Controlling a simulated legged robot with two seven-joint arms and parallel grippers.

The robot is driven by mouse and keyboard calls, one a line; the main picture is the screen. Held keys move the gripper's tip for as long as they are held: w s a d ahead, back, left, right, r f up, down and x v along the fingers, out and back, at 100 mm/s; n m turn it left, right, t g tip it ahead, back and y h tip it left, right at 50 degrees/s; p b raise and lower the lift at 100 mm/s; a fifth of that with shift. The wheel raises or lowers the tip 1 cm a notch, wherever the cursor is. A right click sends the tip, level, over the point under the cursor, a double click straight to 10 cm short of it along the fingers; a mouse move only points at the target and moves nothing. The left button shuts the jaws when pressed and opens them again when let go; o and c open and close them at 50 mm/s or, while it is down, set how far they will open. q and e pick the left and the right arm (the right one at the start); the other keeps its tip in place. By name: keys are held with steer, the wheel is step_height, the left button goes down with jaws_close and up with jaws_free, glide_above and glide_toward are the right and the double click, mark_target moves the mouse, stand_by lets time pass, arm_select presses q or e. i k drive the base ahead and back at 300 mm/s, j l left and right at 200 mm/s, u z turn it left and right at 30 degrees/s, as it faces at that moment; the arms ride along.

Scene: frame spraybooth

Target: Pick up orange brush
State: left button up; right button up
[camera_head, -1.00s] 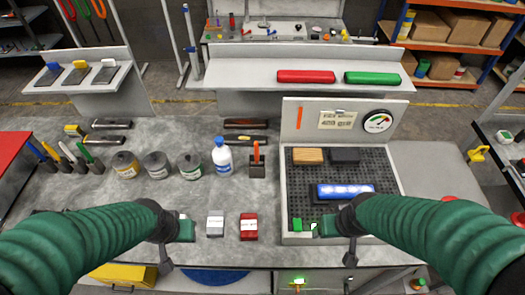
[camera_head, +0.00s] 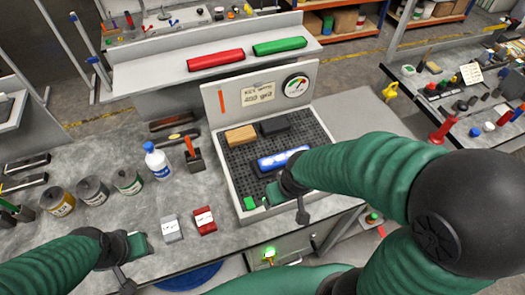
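An upright orange handle (camera_head: 189,146), which looks like the orange brush, stands in a small dark holder (camera_head: 195,161) beside the white and blue bottle. Its lower end is hidden in the holder. My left gripper (camera_head: 140,247) is at the front left of the grey worktop, apart from the handle; its fingertips are not clear. My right gripper (camera_head: 270,194) is over the front of the perforated tray (camera_head: 230,170), to the right of and nearer than the handle. Its fingers are partly hidden by its wrist. I see nothing clearly held in either gripper.
The bottle (camera_head: 157,161) and several grey cans, one being (camera_head: 128,181), stand left of the holder. A grey box (camera_head: 171,229) and a red box (camera_head: 204,221) lie in front. A gauge panel (camera_head: 262,92) rises behind the tray. A lit blue-white bar (camera_head: 281,160) lies in the tray.

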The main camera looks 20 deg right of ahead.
mark_target(195, 158)
steer(key=j+u, duration=0.45)
steer(key=i+j+u, duration=0.15)
steer(key=j+u, duration=0.15)
steer(key=u, duration=0.15)
